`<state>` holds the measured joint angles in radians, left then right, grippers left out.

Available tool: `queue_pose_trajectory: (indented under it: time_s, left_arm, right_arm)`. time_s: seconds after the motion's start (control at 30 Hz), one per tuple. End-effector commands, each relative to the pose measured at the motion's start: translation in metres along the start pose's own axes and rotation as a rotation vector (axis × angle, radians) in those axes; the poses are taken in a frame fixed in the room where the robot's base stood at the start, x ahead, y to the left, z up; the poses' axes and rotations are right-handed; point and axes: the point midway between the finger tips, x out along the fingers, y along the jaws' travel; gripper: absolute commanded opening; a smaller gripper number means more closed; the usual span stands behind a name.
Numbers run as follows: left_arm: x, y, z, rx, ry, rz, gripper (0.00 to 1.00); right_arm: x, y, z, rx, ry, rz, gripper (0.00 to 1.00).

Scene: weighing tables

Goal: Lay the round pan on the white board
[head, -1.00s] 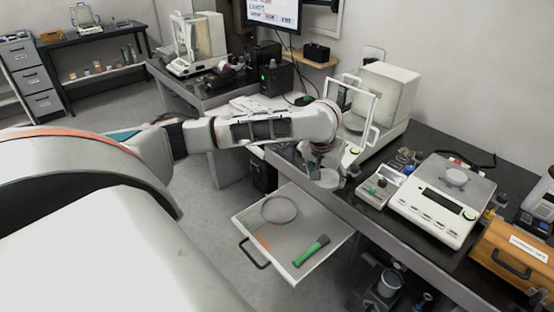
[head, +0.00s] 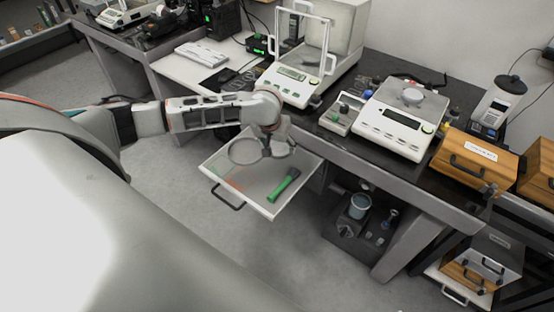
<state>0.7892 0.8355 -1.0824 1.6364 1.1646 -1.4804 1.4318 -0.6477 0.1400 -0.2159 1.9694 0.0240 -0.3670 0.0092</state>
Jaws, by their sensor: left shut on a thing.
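The round pan (head: 245,153) is a thin grey disc with a pale rim, at the open drawer (head: 222,172) in the middle of the head view. My left gripper (head: 272,152) is at the pan's right edge, shut on it; its fingertips are small and partly hidden by the wrist. Whether the pan touches the drawer floor is unclear. The white board (head: 172,72) lies flat on the table to the upper left, with a pale flat stack on it. My right gripper is not in view.
A green-handled tool (head: 284,185) lies in the drawer, right of the pan. A balance with a glass shield (head: 293,85) stands behind my left wrist. A second balance (head: 395,125) and a wooden box (head: 470,160) stand to the right. The floor at front is clear.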

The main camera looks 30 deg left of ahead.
Motion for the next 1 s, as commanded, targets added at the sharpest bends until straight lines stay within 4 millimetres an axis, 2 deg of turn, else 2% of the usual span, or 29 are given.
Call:
queue_pose_trajectory:
  time_s: [0.1, 0.33, 0.57, 0.97, 1.0]
  left_arm:
    - [0.015, 0.0, 0.006, -0.001, -0.001, 0.0, 0.38]
    - [0.028, 0.0, 0.012, 0.0, -0.001, 0.0, 0.38]
    - [0.057, 0.0, 0.024, -0.001, -0.001, 0.0, 0.38]
    - [0.06, 0.0, 0.025, -0.001, 0.001, 0.001, 0.38]
    - [0.06, 0.0, 0.025, -0.001, 0.001, 0.001, 0.67]
  right_arm:
    - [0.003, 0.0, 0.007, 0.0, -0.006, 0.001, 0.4]
    - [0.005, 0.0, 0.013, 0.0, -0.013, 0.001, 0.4]
    - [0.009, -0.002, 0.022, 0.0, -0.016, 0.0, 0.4]
    - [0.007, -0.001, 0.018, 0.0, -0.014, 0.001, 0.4]
    - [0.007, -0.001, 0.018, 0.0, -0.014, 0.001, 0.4]
